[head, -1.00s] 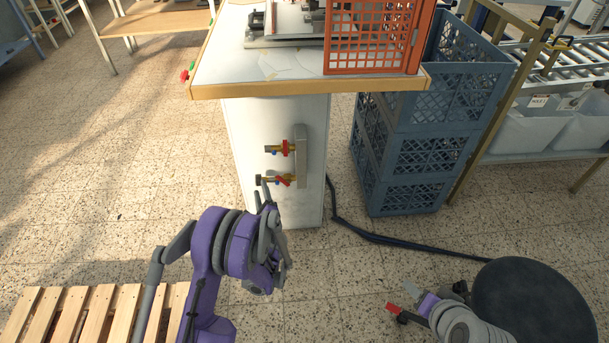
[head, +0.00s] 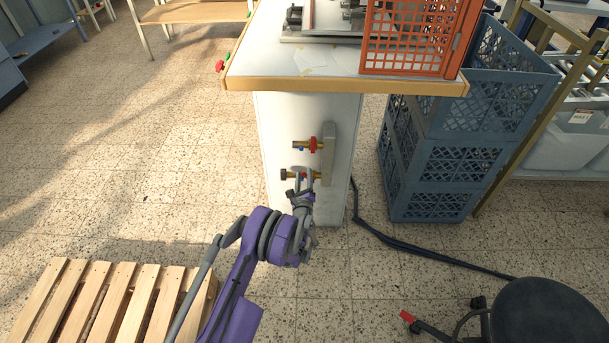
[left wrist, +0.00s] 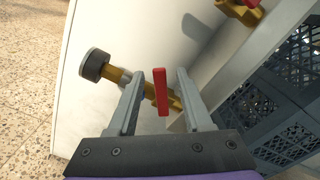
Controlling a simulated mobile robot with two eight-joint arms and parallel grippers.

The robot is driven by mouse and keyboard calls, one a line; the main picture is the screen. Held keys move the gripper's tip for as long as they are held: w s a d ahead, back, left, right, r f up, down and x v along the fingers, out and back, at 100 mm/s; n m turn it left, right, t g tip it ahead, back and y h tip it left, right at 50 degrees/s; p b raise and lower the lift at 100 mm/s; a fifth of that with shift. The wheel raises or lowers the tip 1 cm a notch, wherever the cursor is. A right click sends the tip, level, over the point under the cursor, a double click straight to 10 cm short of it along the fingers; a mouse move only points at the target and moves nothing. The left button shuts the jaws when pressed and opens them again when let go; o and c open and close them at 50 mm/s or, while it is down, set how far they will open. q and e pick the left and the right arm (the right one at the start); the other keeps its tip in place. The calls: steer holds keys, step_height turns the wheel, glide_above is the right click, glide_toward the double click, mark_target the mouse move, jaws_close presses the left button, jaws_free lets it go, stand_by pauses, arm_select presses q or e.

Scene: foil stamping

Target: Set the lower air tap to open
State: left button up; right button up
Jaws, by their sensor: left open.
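The lower air tap (head: 288,175) is a brass valve with a dark round end and a red lever, on the white side of the bench. In the left wrist view its red lever (left wrist: 160,92) stands between the fingers of my open left gripper (left wrist: 159,75), with a gap on each side. The brass body (left wrist: 118,76) runs at a slant behind the lever. In the head view my left gripper (head: 302,186) is at the lower tap and hides part of it. My right gripper is out of view.
The upper tap (head: 308,145), brass and red, sits just above on the same grey manifold (head: 328,150). Blue crates (head: 430,185) stand to the right, and a dark hose (head: 400,243) lies on the floor. A wooden pallet (head: 100,300) and a dark stool (head: 550,315) are in front.

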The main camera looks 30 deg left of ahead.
arm_select(q)
steer(key=shift+x, duration=0.75)
jaws_close()
